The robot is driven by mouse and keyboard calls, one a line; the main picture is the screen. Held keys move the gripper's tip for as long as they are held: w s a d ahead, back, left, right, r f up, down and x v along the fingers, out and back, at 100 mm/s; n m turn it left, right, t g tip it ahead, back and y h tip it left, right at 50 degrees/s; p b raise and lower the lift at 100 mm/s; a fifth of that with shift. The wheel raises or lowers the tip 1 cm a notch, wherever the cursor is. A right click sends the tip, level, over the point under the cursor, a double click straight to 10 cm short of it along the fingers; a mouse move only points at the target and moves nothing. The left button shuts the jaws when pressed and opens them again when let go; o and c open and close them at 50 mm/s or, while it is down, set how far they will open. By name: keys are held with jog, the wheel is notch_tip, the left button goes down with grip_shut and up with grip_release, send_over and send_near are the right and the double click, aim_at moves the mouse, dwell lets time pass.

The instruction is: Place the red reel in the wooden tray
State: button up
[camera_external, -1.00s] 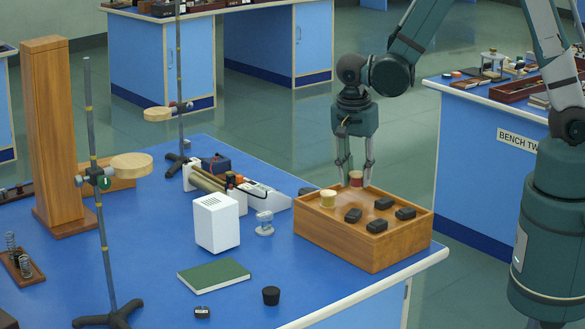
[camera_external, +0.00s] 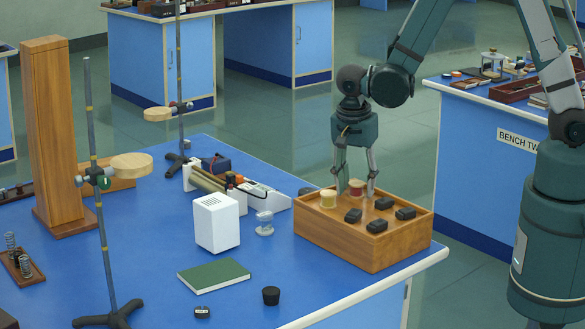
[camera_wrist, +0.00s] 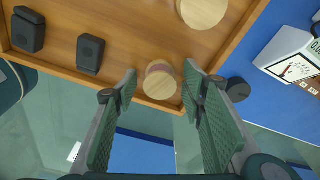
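The red reel (camera_external: 357,188) stands inside the wooden tray (camera_external: 348,243), near its back corner; its red band shows only partly. In the wrist view the reel's pale round top (camera_wrist: 160,85) lies between my fingertips, close to the tray's corner (camera_wrist: 172,107). My gripper (camera_external: 356,192) points down over the tray. In the wrist view it (camera_wrist: 160,80) is open, with a gap visible between the reel and each finger. The reel's base is hard to see.
A pale wooden reel (camera_external: 328,199) stands left of the red one in the tray. Several dark blocks (camera_external: 353,215) fill the front and right. A white box (camera_external: 217,223), a meter unit (camera_external: 262,196) and a green book (camera_external: 214,275) sit to the left on the bench.

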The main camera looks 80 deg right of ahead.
jog(key=shift+r, duration=0.25)
notch_tip(320, 180, up, 12)
jog(key=a+p, duration=0.1)
jog(key=shift+w+a+f, duration=0.15)
jog(key=shift+w+a, duration=0.2)
dwell(0.7)
dwell(0.5)
notch_tip(320, 180, up, 12)
jog(key=n+t, duration=0.4)
jog(key=n, duration=0.6)
send_over(354, 185)
jog(key=s+a, duration=0.6)
jog(key=a, duration=0.1)
jog(key=s+a+r+n+t+y, duration=0.1)
jog(key=s+a+r+n+t, duration=0.2)
jog(key=s+a+r+n, duration=0.3)
jog(key=s+n, duration=0.3)
jog(key=n, duration=0.3)
jog(key=shift+s+a+r+n+t+y, duration=0.15)
jog(key=shift+s+r+n+t+y, duration=0.15)
jog(key=shift+r+t, duration=0.1)
